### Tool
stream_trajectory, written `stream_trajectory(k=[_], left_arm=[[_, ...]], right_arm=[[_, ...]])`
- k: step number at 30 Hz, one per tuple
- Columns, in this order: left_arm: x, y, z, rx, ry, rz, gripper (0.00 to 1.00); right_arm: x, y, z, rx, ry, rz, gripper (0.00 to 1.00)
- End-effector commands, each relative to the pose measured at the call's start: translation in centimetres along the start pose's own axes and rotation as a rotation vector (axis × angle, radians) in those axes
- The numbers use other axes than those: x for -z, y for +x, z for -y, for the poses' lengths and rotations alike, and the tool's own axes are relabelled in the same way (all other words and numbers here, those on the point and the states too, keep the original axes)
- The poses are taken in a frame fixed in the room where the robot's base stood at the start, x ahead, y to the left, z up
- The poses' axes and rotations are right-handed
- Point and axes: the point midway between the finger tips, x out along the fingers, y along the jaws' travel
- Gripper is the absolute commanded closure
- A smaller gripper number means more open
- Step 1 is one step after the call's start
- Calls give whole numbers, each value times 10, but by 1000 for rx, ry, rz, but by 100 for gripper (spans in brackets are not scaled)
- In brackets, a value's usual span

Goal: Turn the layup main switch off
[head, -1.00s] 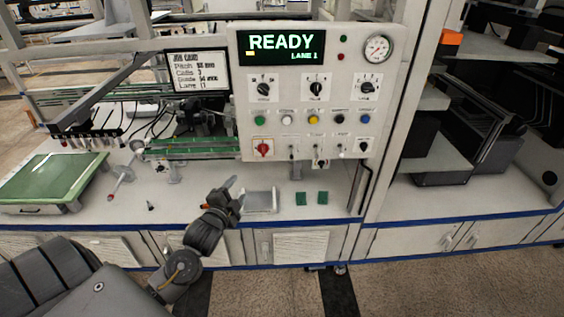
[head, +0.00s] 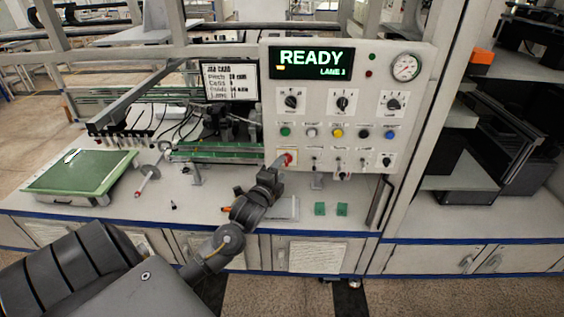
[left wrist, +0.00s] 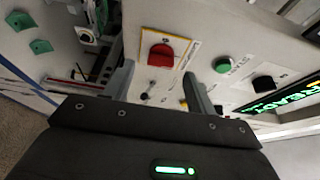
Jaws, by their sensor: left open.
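The main switch is a red rotary knob (head: 288,158) on a yellow-edged plate at the lower left of the white control panel (head: 425,75). In the left wrist view the red knob (left wrist: 161,55) lies ahead of the fingertips, between them and a little nearer the left finger. My left gripper (head: 279,163) is open and empty, its tips close to the knob in the head view, partly covering its plate. In the left wrist view its two fingers (left wrist: 157,84) stand apart with no contact visible. The panel display (head: 311,61) reads READY, LANE 1. My right gripper is not in view.
Several coloured buttons (head: 337,133), rotary selectors (head: 342,103) and small toggles (head: 338,163) crowd the panel near the knob. Two green pieces (head: 319,208) and a pale tray (head: 285,208) lie on the bench below. A green mat (head: 75,173) lies at left.

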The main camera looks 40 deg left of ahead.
Motion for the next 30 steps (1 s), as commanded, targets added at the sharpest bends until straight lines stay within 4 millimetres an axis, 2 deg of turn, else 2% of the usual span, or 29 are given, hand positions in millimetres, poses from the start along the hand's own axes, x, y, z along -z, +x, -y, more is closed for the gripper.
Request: stream_trajectory(k=[3,6,17,20,27,28,29,30], left_arm=[[-1,17,2,0,0,2,44],[0,25,1,0,-1,1,44],[0,31,-1,-1,-1,0,44],[0,30,-1,-1,-1,0,54],[0,30,0,-1,-1,0,86],[0,30,0,-1,-1,0,88],[-9,33,0,0,3,2,88],[-6,32,0,0,-1,2,88]], right_arm=[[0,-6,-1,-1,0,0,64],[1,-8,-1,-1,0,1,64],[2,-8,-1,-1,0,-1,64],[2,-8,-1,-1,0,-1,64],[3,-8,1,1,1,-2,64],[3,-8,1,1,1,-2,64],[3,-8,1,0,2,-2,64],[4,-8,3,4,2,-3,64]])
